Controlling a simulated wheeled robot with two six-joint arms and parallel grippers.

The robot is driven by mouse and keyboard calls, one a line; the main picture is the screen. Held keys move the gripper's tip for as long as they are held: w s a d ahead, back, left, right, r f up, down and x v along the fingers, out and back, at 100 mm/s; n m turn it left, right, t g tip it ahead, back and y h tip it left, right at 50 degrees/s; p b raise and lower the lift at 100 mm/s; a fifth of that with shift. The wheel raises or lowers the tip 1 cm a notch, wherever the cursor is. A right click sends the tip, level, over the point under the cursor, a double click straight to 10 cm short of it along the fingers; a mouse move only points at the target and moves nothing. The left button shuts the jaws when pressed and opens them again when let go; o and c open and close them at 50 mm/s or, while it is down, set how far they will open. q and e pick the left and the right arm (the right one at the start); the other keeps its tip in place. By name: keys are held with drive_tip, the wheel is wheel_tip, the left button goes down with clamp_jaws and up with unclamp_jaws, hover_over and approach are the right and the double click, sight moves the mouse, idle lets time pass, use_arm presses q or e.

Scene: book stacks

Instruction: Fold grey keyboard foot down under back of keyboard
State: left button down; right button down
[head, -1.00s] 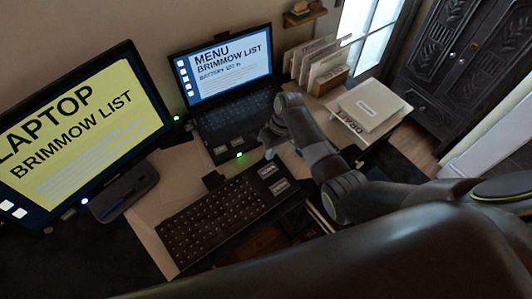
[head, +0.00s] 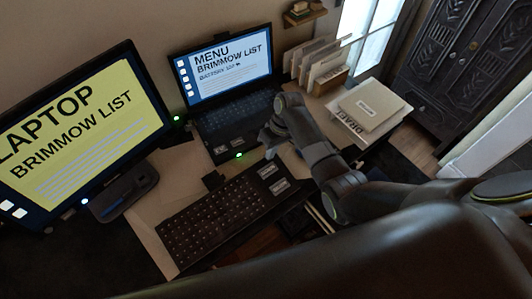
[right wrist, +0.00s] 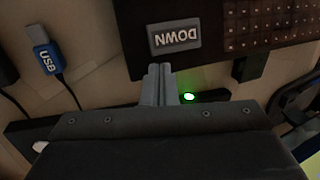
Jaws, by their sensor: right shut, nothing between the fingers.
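The dark keyboard (head: 214,220) lies on the desk, its back edge toward the laptop. Two grey label plates sit at its right end; one reads DOWN (right wrist: 175,38) and appears upside down in the right wrist view. A dark tab (head: 212,180) sticks out from the back edge; it also shows in the right wrist view (right wrist: 250,68). I cannot tell whether it is the grey foot. My right gripper (head: 271,152) is shut and empty, pointing down behind the keyboard's right end. In the right wrist view its fingertips (right wrist: 157,70) are at the back edge; contact is unclear. My left gripper is out of view.
The open laptop (head: 235,110) stands just behind, with a green light (head: 239,155) close to my right gripper. A monitor (head: 70,130) stands at left. A USB plug (right wrist: 43,60) and cable lie on the desk. Papers (head: 368,106) are at right.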

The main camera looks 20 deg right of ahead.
drive_tip(key=shift+w+a+b, duration=0.25)
drive_tip(key=shift+w+b, duration=0.15)
drive_tip(key=shift+w, duration=0.2)
drive_tip(key=shift+w+a+b, duration=0.2)
drive_tip(key=shift+w+b, duration=0.25)
drive_tip(key=shift+w, duration=0.2)
drive_tip(key=shift+w+a+b, duration=0.25)
drive_tip(key=shift+w+b, duration=0.15)
drive_tip(key=shift+w, duration=0.2)
idle(0.7)
drive_tip(key=shift+s+f+b, duration=0.1)
drive_tip(key=shift+f+b, duration=0.7)
drive_tip(key=shift+f, duration=0.7)
idle(0.5)
drive_tip(key=shift+w+a+b, duration=0.2)
drive_tip(key=shift+w+b, duration=0.35)
drive_tip(key=shift+w, duration=0.15)
wheel_tip(320, 180, up, 10)
drive_tip(key=p, duration=1)
drive_tip(key=shift+p, duration=0.4)
